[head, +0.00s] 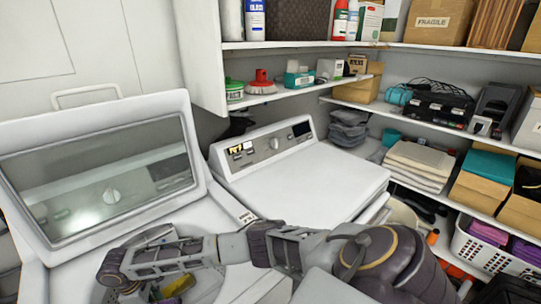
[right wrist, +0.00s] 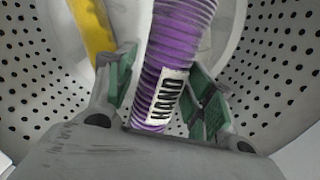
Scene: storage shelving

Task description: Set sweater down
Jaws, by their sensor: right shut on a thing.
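My right gripper (right wrist: 160,64) is shut on the sweater (right wrist: 178,45), which shows as a purple ribbed knit strip with a white label reading "HAND". The sweater hangs between the green finger pads, inside a white perforated drum (right wrist: 260,65). In the head view, my right arm reaches from the right across to the open top-loading washer at the left. Its gripper is mostly hidden behind the arm. Yellow and purplish patches (head: 178,286) show in the opening below the arm. My left gripper is not in view.
A yellow item (right wrist: 92,30) lies beside the sweater in the drum. The washer's glass lid (head: 105,185) stands open. A second white machine (head: 300,180) has a clear, closed top. Shelves (head: 430,125) with folded cloths and boxes line the right, with a white basket (head: 475,252) below.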

